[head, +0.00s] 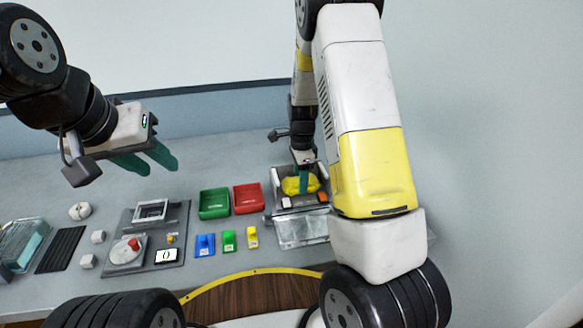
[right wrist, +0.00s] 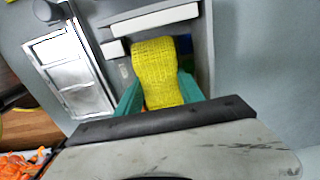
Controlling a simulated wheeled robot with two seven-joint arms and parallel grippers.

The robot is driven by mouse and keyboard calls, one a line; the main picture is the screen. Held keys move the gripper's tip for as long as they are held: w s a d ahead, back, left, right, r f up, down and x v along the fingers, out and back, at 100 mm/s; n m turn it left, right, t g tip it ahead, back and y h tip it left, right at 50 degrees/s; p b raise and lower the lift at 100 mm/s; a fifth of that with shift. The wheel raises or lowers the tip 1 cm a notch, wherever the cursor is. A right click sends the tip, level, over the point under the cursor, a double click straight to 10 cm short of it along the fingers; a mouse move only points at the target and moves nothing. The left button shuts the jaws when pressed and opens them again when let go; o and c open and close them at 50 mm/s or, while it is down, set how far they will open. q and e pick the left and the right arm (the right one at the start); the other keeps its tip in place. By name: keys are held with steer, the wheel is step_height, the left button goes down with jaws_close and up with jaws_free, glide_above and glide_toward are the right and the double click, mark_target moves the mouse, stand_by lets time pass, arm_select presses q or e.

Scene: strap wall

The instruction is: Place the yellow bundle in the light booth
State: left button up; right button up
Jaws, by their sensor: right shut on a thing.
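The yellow bundle (head: 292,186) is a knitted-looking yellow thing inside the open grey box (head: 271,186) that looks like the light booth. My right gripper (head: 303,184) reaches down into this box from above. In the right wrist view the bundle (right wrist: 160,62) lies between the teal fingers of my right gripper (right wrist: 160,92), which are shut on it. The fingers hide its lower sides, and I cannot tell whether it touches the box floor. My left gripper (head: 157,168) is open and empty, above the bench at the left.
A clear-panelled door or lid (head: 303,231) lies at the box's front. Left of it are a red tray (head: 248,198), a green tray (head: 214,203) and small blue, green and yellow blocks. A device with a dial (head: 127,250) stands further left. The bench behind the trays is clear.

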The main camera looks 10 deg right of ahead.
steer(key=shift+f, duration=0.15)
steer(key=o, duration=1.4)
step_height(320, 180, up, 12)
steer(key=s+r+n+t, duration=0.2)
steer(key=s+r+n, duration=0.3)
steer(key=s, duration=0.3)
steer(key=s+a+r+n+t+y, duration=0.1)
steer(key=s+r+n+t, duration=0.1)
steer(key=s+r+n, duration=0.3)
steer(key=s+a+r+n+t+y, duration=0.1)
steer(key=s+r+n+t, duration=0.1)
steer(key=s+r+n, duration=0.3)
steer(key=s+n, duration=0.3)
steer(key=s, duration=0.3)
steer(key=shift+s+r, duration=0.15)
steer(key=shift+r, duration=0.2)
steer(key=shift+a, duration=0.1)
